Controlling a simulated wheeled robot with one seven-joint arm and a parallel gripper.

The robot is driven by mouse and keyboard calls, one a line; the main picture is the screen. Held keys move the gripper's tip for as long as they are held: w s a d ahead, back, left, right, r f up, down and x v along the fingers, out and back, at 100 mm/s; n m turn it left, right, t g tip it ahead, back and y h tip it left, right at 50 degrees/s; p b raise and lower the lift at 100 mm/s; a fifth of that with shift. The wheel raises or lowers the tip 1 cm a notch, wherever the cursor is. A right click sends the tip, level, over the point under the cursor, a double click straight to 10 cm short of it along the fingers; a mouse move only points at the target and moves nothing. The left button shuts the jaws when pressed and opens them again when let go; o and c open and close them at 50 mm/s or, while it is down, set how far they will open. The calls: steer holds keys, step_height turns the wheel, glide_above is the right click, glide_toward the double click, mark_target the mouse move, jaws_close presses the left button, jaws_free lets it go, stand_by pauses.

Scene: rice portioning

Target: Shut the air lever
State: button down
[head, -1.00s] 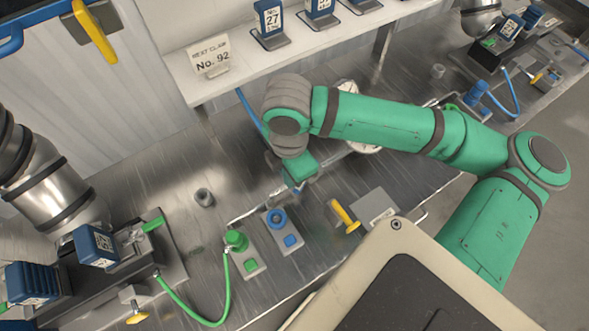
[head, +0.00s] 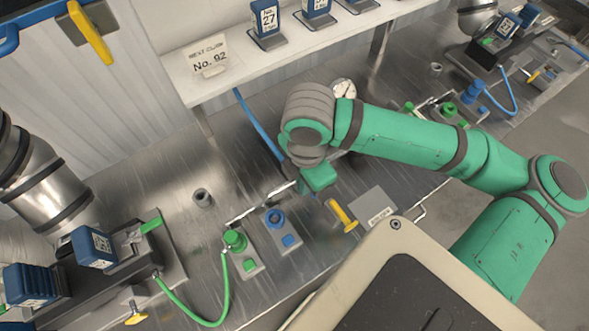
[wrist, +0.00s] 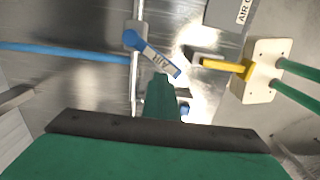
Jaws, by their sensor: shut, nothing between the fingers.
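The air lever (wrist: 153,54) is a blue handle with a pale label, seen in the wrist view set at a slant across a metal pipe, with its round pivot end at upper left. A blue hose (wrist: 60,48) runs to the pipe from the left. My gripper (wrist: 163,82) is shut and empty, its green tip right beside the lever's lower edge; I cannot tell whether they touch. In the head view my gripper (head: 318,178) is low over the bench, and my arm hides the lever.
Blue (head: 275,218) and green (head: 235,240) fittings stand in front of my gripper. A shelf (head: 300,50) runs behind.

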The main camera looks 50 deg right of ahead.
steer(key=shift+d, duration=0.1)
steer(key=shift+s+d, duration=0.6)
steer(key=shift+s, duration=0.2)
steer(key=shift+s+r, duration=0.15)
steer(key=shift+r, duration=1.6)
steer(key=shift+s+r, duration=0.1)
steer(key=shift+r, duration=1.65)
steer(key=shift+s+d, duration=0.1)
steer(key=shift+s, duration=0.05)
